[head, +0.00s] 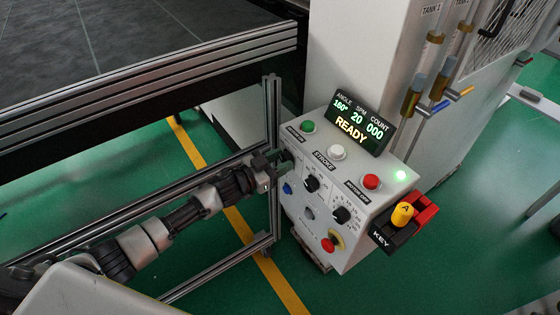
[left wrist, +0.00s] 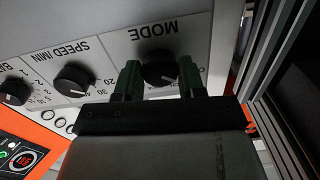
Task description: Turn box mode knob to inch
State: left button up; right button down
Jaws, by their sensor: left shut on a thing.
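The white control box (head: 328,237) stands at the middle right in the head view. Its black mode knob (left wrist: 158,67) shows in the left wrist view under the upside-down MODE label (left wrist: 152,31). My left gripper (left wrist: 159,76) has one green-black finger on each side of this knob and is shut on it. The knob's pointer and the position lettering around it are too dark and partly hidden to read. In the head view my left gripper (head: 277,163) reaches the left end of the box front and mostly hides the knob. My right gripper is not in view.
A speed knob (left wrist: 72,78) sits beside the mode knob. The box carries a lit READY display (head: 361,123), several push buttons, a red emergency stop (head: 333,241) and a yellow key piece (head: 402,214). A metal frame post (head: 272,130) stands close to my left gripper.

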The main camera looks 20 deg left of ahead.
pick_arm(q)
jog(key=m, duration=0.3)
jog(key=shift+f+b, duration=0.1)
jog(key=shift+b, duration=0.2)
jog(key=shift+m+b, duration=0.4)
jog(key=shift+m, duration=1.4)
jog(key=o, duration=0.9)
jog(key=shift+s, duration=0.1)
